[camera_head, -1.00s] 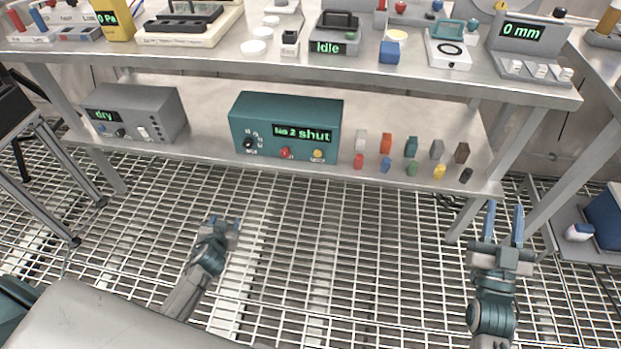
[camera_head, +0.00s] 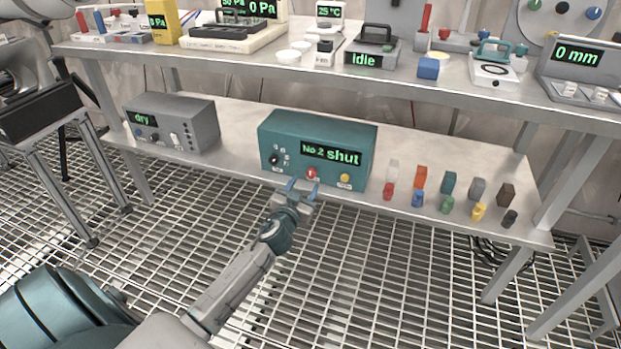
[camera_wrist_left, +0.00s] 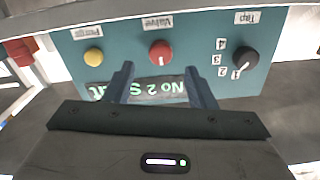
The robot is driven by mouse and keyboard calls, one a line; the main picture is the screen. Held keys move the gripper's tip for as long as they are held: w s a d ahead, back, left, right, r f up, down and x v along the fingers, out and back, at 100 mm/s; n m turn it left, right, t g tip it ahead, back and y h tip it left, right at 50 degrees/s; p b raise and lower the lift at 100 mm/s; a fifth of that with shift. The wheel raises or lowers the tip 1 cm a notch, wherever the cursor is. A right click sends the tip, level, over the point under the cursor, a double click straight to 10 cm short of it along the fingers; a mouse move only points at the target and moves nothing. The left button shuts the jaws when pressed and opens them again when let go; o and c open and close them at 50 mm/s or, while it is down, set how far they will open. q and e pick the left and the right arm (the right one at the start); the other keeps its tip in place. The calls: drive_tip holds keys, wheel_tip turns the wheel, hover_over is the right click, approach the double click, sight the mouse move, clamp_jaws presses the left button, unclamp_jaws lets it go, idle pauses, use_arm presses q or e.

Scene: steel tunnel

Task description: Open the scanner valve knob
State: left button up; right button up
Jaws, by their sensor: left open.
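The scanner is a teal box (camera_head: 280,133) on the lower shelf, its green display reading "No 2 shut". Its red valve knob (camera_head: 311,174) sits low on the front, between a black tap knob (camera_head: 274,160) and a yellow purge knob (camera_head: 345,180). My left gripper (camera_head: 302,184) is open just in front of the red knob. In the left wrist view, upside down, the red valve knob (camera_wrist_left: 160,53) lies between and beyond the open fingers (camera_wrist_left: 160,78), apart from them. The tap's pointer is near 1. My right gripper is out of view.
A grey box reading "dry" (camera_head: 190,122) stands left of the scanner. Several small coloured blocks and cylinders stand to its right, including an orange block (camera_head: 421,177). The upper shelf (camera_head: 330,75) overhangs with several instruments. The grating floor (camera_head: 370,270) in front is clear.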

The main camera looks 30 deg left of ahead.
sight(310, 175)
use_arm(q)
drive_tip(key=x, duration=0.5)
drive_tip(key=c, duration=1)
